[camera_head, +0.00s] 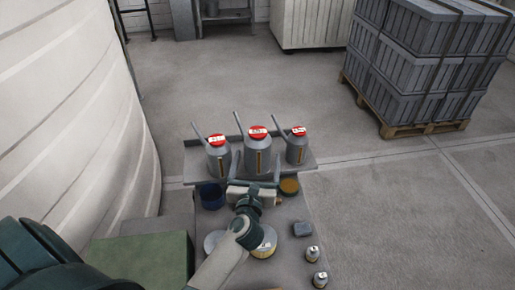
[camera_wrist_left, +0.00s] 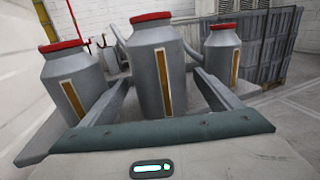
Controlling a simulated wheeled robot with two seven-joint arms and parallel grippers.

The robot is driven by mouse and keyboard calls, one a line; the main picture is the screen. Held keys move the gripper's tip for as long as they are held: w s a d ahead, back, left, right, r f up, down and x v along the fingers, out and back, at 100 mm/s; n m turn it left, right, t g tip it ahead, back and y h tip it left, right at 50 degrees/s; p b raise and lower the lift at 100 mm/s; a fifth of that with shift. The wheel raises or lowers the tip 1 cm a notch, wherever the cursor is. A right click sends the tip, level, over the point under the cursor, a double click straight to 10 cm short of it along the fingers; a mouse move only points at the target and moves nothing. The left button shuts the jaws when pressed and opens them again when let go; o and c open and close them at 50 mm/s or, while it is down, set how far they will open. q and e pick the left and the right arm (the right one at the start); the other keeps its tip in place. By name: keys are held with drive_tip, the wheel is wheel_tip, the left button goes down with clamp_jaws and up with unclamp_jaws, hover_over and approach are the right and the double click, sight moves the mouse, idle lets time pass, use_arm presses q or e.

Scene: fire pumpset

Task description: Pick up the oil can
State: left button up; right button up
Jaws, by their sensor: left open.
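Three grey oil cans with red caps and long thin spouts stand upright in a row on a small grey shelf (camera_head: 308,161): a left can (camera_head: 218,157), a larger middle can (camera_head: 257,151) and a right can (camera_head: 297,147). In the left wrist view the middle can (camera_wrist_left: 158,62) is centred, with the left can (camera_wrist_left: 70,75) and right can (camera_wrist_left: 222,55) beside it. My left gripper (camera_head: 255,166) is open and level in front of the middle can. Its two fingers (camera_wrist_left: 160,78) point toward that can, one to each side; whether they touch it is unclear. My right gripper is out of view.
Below the shelf are a blue cup (camera_head: 211,196), an orange-filled container (camera_head: 289,187), a dark block (camera_head: 303,229) and small bottles (camera_head: 313,254). A large white tank (camera_head: 70,100) stands left. Stacked grey crates (camera_head: 425,60) stand far right.

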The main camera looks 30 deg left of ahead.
use_arm(q)
drive_tip(key=x, duration=0.3)
drive_tip(key=shift+w+p, duration=0.15)
drive_tip(key=shift+p, duration=0.2)
drive_tip(key=c, duration=1.4)
drive_tip(key=shift+r, duration=0.1)
